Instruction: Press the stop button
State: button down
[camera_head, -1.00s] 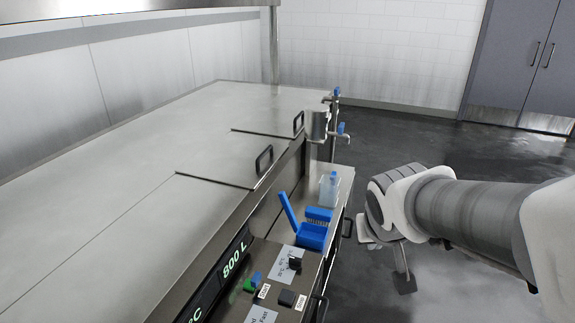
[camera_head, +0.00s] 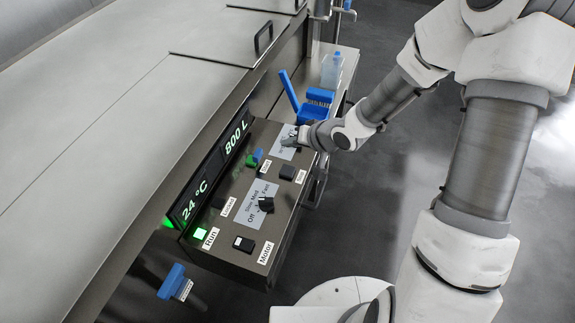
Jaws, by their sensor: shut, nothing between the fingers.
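The control panel (camera_head: 232,222) runs along the front of the steel vat. On it are a lit green Run button (camera_head: 201,234), a dark Locked button (camera_head: 219,203), a Motor switch (camera_head: 244,244), a black speed knob (camera_head: 266,204) and a black square button (camera_head: 287,172) with a tiny label. No stop label is readable, so I cannot tell which control is the stop button. My gripper (camera_head: 292,138) is small in view, shut and empty, over the panel's far end. It partly hides a grey plate and the knob there; contact cannot be told.
A blue and green part (camera_head: 253,159) stands on the panel. A blue holder with a brush (camera_head: 316,104) and a clear bottle (camera_head: 332,70) stand beyond my gripper. The vat's raised edge and displays (camera_head: 207,170) border the panel.

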aim_at(290, 173)
jog(key=shift+f, duration=0.1)
dwell(0.3)
notch_tip(290, 173, down, 8)
jog(key=b, duration=0.8)
jog(key=shift+f, duration=0.1)
jog(key=shift+f+b, duration=0.25)
jog(key=shift+b, duration=0.05)
dwell(1.4)
jog(key=shift+f, duration=0.4)
jog(key=shift+f+b, duration=0.45)
jog(key=shift+f, duration=0.05)
dwell(0.6)
jog(key=shift+r, duration=0.1)
jog(key=shift+r+p, duration=0.8)
jog(key=shift+p, duration=0.2)
jog(key=shift+r, duration=0.1)
